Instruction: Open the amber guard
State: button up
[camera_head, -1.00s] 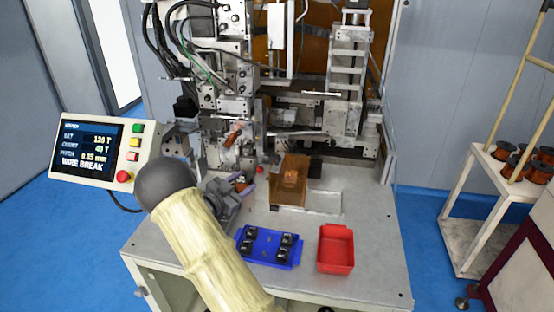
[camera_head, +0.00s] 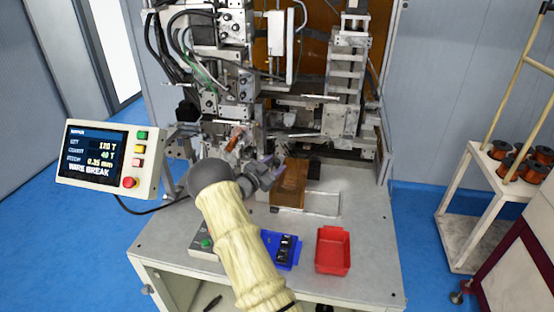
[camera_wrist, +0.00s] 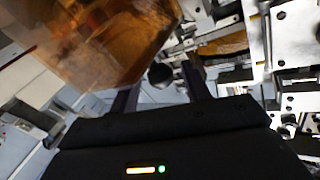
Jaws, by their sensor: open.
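The amber guard (camera_head: 291,185) is a brown, see-through cover on the machine's table, in front of the winding head. In the wrist view the amber guard (camera_wrist: 105,45) fills the upper left, close and blurred. My gripper (camera_head: 272,163) is just left of the guard's upper part in the head view, with its jaws apart. In the wrist view my gripper (camera_wrist: 160,82) shows two dark fingers with nothing held between them. The guard lies to the left of the fingers there. I cannot tell whether a finger touches it.
A blue tray with black parts (camera_head: 270,250) and a red bin (camera_head: 333,250) stand at the table's front. The control panel (camera_head: 107,158) at left reads WIRE BREAK. Machine plates and brackets (camera_wrist: 285,60) crowd the right of the wrist view.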

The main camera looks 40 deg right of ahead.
aim_at(304, 173)
jog(key=shift+x, duration=0.8)
grip_shut()
jog(key=s+d+b, duration=0.6)
jog(key=s, duration=0.1)
jog(key=shift+s+f, duration=0.1)
jog(key=shift+f, duration=0.05)
jog(key=shift+s+d, duration=0.3)
jog(key=shift+s, duration=0.05)
